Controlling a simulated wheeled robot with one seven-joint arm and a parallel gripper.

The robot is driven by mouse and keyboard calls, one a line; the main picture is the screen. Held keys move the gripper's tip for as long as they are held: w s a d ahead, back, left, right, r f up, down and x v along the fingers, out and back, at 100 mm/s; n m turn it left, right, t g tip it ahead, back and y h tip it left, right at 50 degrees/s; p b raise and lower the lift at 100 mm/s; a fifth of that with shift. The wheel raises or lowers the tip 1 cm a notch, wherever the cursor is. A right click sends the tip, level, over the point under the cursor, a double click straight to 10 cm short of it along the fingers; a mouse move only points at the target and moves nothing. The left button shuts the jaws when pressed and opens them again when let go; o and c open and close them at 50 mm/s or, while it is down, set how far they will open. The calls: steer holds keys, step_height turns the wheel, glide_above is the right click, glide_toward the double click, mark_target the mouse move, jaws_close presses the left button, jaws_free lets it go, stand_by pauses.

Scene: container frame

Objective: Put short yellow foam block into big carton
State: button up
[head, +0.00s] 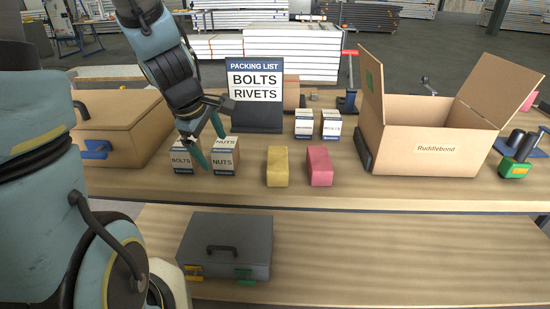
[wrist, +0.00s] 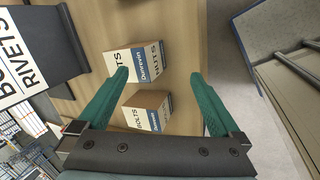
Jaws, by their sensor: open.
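The short yellow foam block (head: 277,167) stands on the wooden table near its front, just left of a similar red block (head: 319,167). The big carton (head: 428,137), labelled Ruddlebond, stands at the right of the table with its flaps open upward. My gripper (head: 205,150) is open and empty, above the bolts and nuts boxes, left of the yellow block. In the wrist view my gripper (wrist: 160,95) has its green fingers spread, with the nuts box (wrist: 138,62) and bolts box (wrist: 146,112) showing between and beyond them. The yellow block does not show in the wrist view.
A packing list sign (head: 255,95) stands behind the boxes. Two small white-labelled boxes (head: 317,124) stand behind the foam blocks. A brown case (head: 115,125) is at the left, and a grey toolbox (head: 226,245) is on the lower shelf. A green-and-black tool (head: 517,158) lies right of the carton.

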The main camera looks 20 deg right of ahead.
steer(key=d+r+n+t+p, duration=0.1)
steer(key=d+r+n+p, duration=0.25)
steer(key=d+n, duration=0.6)
steer(key=n+y+p, duration=0.1)
steer(key=n+p, duration=0.3)
steer(key=n, duration=0.8)
glide_toward(278, 159)
steer(key=b+x, duration=0.1)
steer(key=x, duration=0.1)
steer(key=w+b+x, duration=0.1)
steer(key=b+x, duration=0.1)
steer(key=x, duration=0.1)
steer(key=shift+d, duration=0.15)
steer(key=shift+s+b+x, duration=0.15)
steer(key=shift+b+x, duration=0.35)
steer(key=shift+x, duration=0.8)
steer(key=shift+s+b+x, duration=0.15)
steer(key=shift+b+x, duration=0.3)
steer(key=shift+x, duration=0.8)
steer(key=shift+f+b, duration=0.35)
steer(key=shift+f, duration=0.05)
steer(key=c, duration=1.5)
steer(key=shift+r, duration=0.15)
